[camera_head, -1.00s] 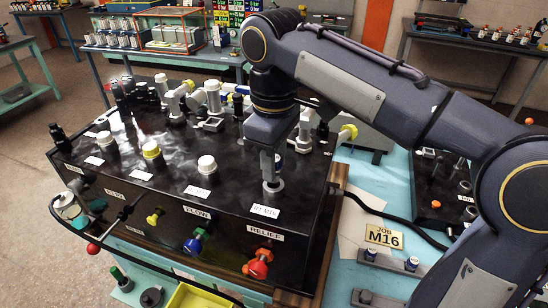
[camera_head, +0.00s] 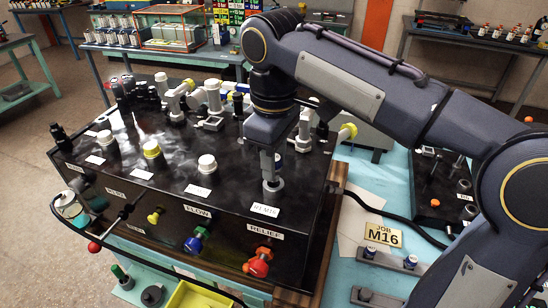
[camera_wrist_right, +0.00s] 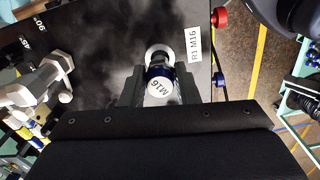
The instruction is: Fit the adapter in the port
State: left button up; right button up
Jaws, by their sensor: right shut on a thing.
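The adapter (camera_wrist_right: 158,88) shows in the right wrist view as a short blue body with a white end face marked M16. My right gripper (camera_wrist_right: 156,90) is shut on it, with a dark finger on each side. In the head view, my right gripper (camera_head: 272,175) points down at the front right of the black block's top. The port (camera_wrist_right: 160,54) shows as a pale ring just beyond the adapter, beside the label R1 M16 (camera_wrist_right: 194,45). The adapter overlaps the ring in this view; I cannot tell how far it is seated. My left gripper is not in view.
The black block (camera_head: 225,235) carries several capped fittings and coloured knobs, including a red one (camera_head: 258,265) at the front. A JOB M16 card (camera_head: 383,235) lies right of it on the turquoise bench. A black hose crosses the block's front left.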

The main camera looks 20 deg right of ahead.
jog(key=shift+p, duration=0.3)
jog(key=shift+f+b, duration=0.9)
jog(key=shift+f, duration=0.35)
jog(key=o, duration=1.1)
jog(key=shift+r, duration=0.1)
notch_tip(320, 180, up, 8)
jog(key=shift+f+p, duration=0.15)
jog(key=shift+p, duration=0.25)
